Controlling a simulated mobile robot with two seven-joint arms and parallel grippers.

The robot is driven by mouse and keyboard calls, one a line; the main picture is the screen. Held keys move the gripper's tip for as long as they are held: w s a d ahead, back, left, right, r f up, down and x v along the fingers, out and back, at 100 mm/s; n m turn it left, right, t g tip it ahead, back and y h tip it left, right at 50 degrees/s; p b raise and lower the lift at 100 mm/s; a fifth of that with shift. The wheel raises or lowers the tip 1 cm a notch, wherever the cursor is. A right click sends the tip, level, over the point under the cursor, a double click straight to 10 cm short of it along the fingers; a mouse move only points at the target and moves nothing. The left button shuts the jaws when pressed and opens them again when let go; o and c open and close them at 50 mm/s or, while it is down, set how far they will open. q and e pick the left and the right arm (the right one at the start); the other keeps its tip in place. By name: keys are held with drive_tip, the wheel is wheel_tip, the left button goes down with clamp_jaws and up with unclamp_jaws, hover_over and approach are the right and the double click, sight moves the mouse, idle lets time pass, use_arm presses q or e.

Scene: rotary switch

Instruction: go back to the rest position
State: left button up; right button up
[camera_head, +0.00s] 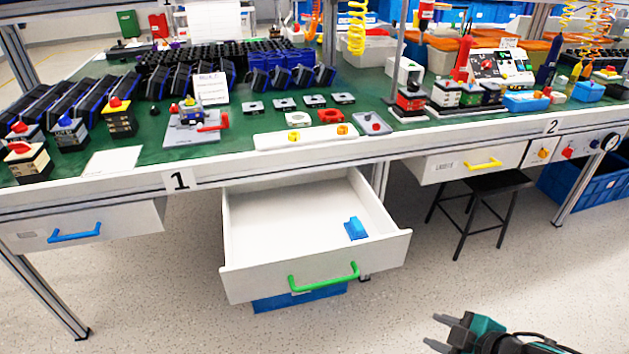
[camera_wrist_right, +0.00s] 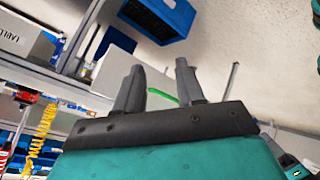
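My right gripper (camera_head: 433,331) shows at the bottom right of the head view, over the floor in front of the workbench. In the right wrist view its two grey fingers (camera_wrist_right: 159,66) stand apart with nothing held between them. It is well clear of the open white drawer (camera_head: 315,277), which hangs under the bench and has a green handle (camera_head: 324,277). A small blue part (camera_head: 355,229) lies inside the drawer. My left gripper is not in view.
The green-topped workbench (camera_head: 240,133) is crowded with switch parts and trays. A closed drawer with a blue handle (camera_head: 74,232) is at left. A black stool (camera_head: 483,190) stands at right under the bench. The floor in front is free.

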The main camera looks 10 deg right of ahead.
drive_tip(key=a+m+t, duration=0.2)
drive_tip(key=a+m, duration=0.6)
drive_tip(key=a, duration=0.8)
use_arm(q)
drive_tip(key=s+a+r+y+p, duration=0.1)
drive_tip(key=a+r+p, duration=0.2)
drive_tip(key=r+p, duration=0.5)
drive_tip(key=p, duration=0.4)
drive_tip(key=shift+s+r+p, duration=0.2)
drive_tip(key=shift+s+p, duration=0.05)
drive_tip(key=shift+p, duration=0.1)
use_arm(e)
drive_tip(key=s+d+r, duration=0.1)
drive_tip(key=d+r, duration=0.2)
drive_tip(key=r, duration=0.5)
drive_tip(key=shift+s+d+r, duration=0.15)
drive_tip(key=shift+s+r, duration=0.05)
drive_tip(key=shift+r, duration=0.15)
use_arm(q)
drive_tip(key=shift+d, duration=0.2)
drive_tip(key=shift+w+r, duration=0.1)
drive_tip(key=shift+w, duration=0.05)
